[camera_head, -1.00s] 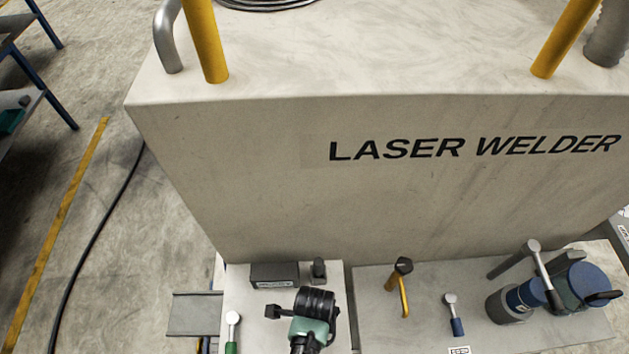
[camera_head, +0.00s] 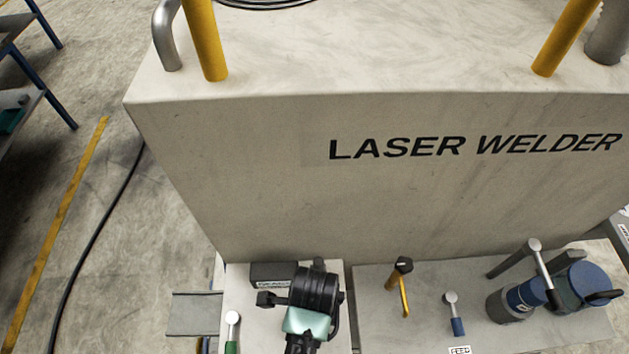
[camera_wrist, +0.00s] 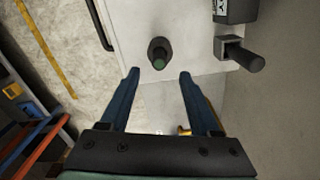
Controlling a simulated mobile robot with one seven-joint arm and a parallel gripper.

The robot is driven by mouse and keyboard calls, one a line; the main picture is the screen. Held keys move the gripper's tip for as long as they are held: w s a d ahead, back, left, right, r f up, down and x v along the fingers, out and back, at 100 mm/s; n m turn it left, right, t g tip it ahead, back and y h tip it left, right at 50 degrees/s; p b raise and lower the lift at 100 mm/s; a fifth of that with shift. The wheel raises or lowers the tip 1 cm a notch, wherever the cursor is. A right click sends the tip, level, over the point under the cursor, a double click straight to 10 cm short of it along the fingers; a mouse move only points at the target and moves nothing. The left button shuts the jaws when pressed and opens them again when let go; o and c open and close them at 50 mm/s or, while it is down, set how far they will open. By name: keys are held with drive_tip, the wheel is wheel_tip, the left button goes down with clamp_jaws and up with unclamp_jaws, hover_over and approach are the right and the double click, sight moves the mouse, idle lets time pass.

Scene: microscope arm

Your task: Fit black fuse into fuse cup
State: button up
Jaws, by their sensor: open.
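My gripper (camera_wrist: 159,74) is open and empty in the wrist view, with its two blue fingers apart. Just beyond the fingertips, between their lines, stands a dark round piece (camera_wrist: 158,52) with a green centre; I cannot tell for sure if it is the fuse cup. To its right, a dark cylinder (camera_wrist: 250,61), seemingly the black fuse, sticks out of a small grey square block (camera_wrist: 229,46). In the head view my black and green wrist hides the fingers and most of this area.
A labelled dark box (camera_wrist: 237,8) sits by the welder wall; it also shows in the head view (camera_head: 270,273). A green-handled lever (camera_head: 232,322) stands at the left, a yellow-stemmed lever (camera_head: 403,280) and blue-handled lever (camera_head: 453,310) at the right. The welder body (camera_head: 380,190) rises behind.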

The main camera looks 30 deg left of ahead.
drive_tip(key=shift+r, duration=1.95)
drive_tip(key=shift+s, duration=0.1)
